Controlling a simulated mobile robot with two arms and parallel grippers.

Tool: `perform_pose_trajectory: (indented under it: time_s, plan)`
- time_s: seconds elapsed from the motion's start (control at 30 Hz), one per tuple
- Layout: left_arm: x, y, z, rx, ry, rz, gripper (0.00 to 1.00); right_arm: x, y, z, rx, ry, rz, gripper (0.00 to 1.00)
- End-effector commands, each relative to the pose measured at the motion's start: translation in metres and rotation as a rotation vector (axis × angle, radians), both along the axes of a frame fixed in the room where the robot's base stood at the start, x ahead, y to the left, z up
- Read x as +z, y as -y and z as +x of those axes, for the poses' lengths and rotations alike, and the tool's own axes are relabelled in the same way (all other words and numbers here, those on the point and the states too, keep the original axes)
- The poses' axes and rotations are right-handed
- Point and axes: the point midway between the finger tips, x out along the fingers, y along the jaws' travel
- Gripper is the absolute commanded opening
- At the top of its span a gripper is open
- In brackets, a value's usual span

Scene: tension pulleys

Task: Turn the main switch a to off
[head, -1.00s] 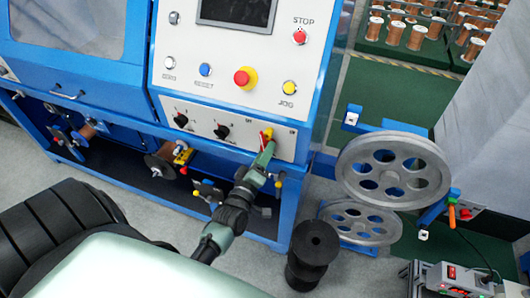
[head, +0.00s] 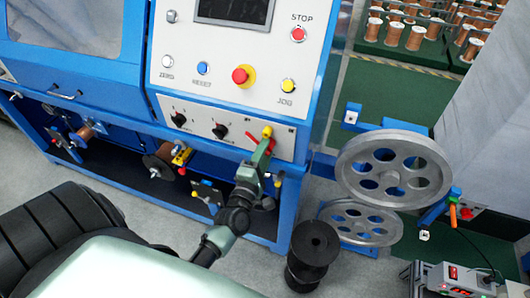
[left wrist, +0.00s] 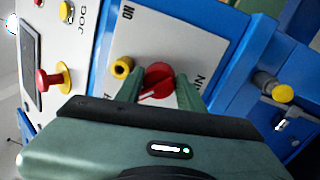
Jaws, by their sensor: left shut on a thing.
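The main switch is a red rotary knob with a white pointer line on the white panel; it shows in the head view (head: 253,138) and in the left wrist view (left wrist: 158,76). My left gripper (head: 261,150) reaches up to the panel's lower right part. In the left wrist view its two green fingers (left wrist: 161,88) stand on either side of the red knob, shut on it. The fingers hide part of the knob. A label reading ON is on the panel near it. My right gripper is not in view.
A small yellow knob (left wrist: 123,67) sits right beside the switch. Two black selector knobs (head: 220,131) are to its left, and a red emergency button (head: 242,76) is above. A grey pulley wheel (head: 393,170) and black spools (head: 313,255) stand to the right and below.

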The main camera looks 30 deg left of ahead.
Motion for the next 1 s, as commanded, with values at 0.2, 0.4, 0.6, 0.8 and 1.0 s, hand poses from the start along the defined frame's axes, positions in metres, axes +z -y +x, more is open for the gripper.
perform_pose_trajectory:
  time_s: [0.2, 0.4, 0.6, 0.8, 1.0]
  plan:
    - [-0.0011, -0.0016, -0.0008, 0.004, 0.007, -0.035, 0.00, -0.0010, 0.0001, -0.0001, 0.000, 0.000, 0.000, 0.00]
    - [-0.0013, -0.0020, -0.0010, 0.005, 0.006, -0.037, 0.00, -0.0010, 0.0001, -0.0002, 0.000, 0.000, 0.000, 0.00]
    - [-0.0016, -0.0023, -0.0012, 0.006, 0.006, -0.036, 0.49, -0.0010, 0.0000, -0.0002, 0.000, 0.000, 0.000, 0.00]
    - [-0.0002, -0.0023, -0.0007, 0.005, 0.009, -0.033, 0.60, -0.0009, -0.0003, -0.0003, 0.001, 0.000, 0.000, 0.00]
    - [0.0012, -0.0024, -0.0003, 0.005, 0.011, -0.031, 0.60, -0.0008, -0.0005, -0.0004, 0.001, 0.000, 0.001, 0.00]
